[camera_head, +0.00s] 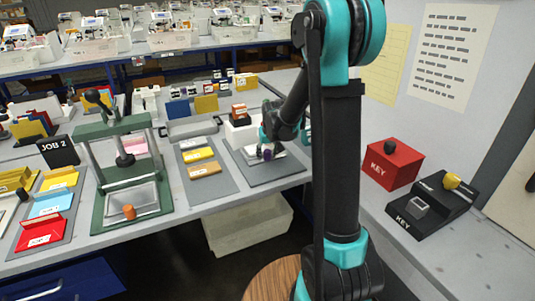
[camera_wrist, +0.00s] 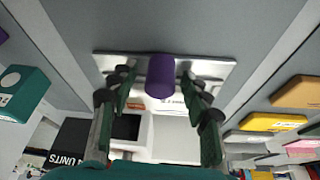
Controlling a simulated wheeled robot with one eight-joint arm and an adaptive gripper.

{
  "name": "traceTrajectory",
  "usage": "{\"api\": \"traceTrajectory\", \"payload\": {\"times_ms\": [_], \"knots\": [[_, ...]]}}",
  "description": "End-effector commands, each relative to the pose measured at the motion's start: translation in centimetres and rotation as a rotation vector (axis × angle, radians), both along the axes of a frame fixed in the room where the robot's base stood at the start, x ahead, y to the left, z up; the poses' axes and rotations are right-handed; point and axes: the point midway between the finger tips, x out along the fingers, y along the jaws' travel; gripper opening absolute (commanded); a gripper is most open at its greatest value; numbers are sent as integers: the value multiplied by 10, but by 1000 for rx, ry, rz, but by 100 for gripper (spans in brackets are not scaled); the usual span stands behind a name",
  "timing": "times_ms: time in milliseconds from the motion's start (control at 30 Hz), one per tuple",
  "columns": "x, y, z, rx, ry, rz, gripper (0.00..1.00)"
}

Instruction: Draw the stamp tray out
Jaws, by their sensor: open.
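A flat silver tray (camera_wrist: 215,66) with an upright purple knob (camera_wrist: 160,76) on its edge shows in the wrist view. I take it as the stamp tray. In the head view the purple knob (camera_head: 268,155) is small, at the front of a white stamping device (camera_head: 238,132) on a grey mat. My gripper (camera_wrist: 156,84) is open, with one green-padded finger on each side of the knob. I cannot tell whether either finger touches it. In the head view my gripper (camera_head: 265,142) is at the tray and partly hides it.
A green press (camera_head: 165,190) with an orange knob (camera_head: 129,212) stands to the left. A mat with coloured blocks (camera_head: 204,170) lies between. A red KEY box (camera_head: 392,164) is at right. A pale bin (camera_head: 248,228) sits below the bench edge.

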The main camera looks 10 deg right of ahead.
Motion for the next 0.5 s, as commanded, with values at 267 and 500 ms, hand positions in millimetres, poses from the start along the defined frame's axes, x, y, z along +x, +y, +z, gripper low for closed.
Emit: {"api": "traceTrajectory", "payload": {"times_ms": [267, 500], "knots": [[0, 0, 0, 0, 0, 0, 42], [0, 0, 0, 0, 0, 0, 12]]}}
